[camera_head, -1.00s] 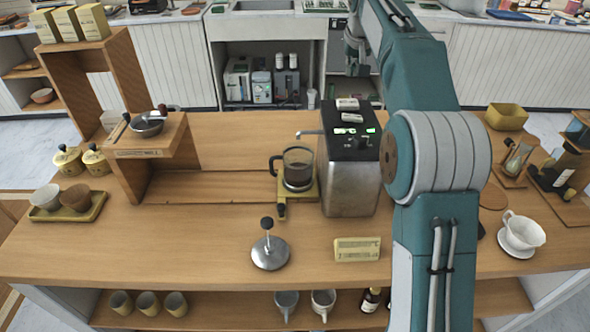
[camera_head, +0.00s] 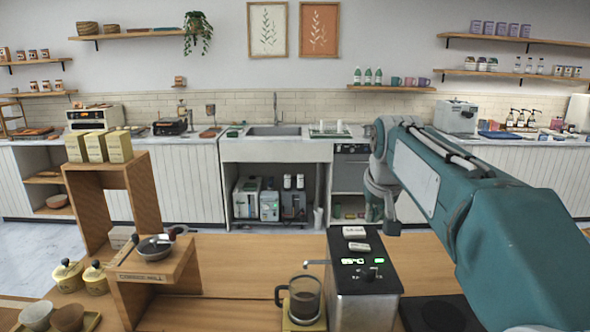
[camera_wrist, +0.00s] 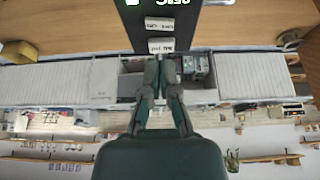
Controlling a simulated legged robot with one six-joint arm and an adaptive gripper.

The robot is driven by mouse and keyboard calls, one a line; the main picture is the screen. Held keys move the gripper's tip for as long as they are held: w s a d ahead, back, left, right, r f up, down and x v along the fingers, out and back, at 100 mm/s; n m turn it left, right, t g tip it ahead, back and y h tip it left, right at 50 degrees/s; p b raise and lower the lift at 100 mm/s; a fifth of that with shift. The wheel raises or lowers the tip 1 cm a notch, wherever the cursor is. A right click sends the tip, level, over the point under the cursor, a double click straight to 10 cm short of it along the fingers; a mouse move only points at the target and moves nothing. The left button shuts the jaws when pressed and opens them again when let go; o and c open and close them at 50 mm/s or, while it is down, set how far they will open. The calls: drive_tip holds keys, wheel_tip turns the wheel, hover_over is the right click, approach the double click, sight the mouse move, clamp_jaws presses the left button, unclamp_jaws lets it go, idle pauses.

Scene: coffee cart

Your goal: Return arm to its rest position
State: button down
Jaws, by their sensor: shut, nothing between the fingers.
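My arm reaches in from the right in the head view, its teal links folded above the cart's right side. The wrist hangs near the middle right, and the fingers do not show clearly there. In the wrist view my gripper (camera_wrist: 159,62) is shut and empty, its two fingers together. Beyond its tips in that view is the dark top of the coffee machine (camera_wrist: 158,12). The wrist picture looks upside down, with the back counter below the cart.
The coffee machine (camera_head: 362,298) stands on the wooden cart, with a glass carafe (camera_head: 304,298) beside it. A sink counter (camera_head: 275,152) runs behind, across a floor gap.

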drive_tip(key=s+f, duration=0.4)
drive_tip(key=s, duration=0.5)
drive_tip(key=s+f, duration=0.5)
drive_tip(key=s, duration=0.5)
drive_tip(key=s+f, duration=0.4)
drive_tip(key=s, duration=0.5)
drive_tip(key=shift+s+f+t, duration=0.2)
drive_tip(key=shift+f+t, duration=0.1)
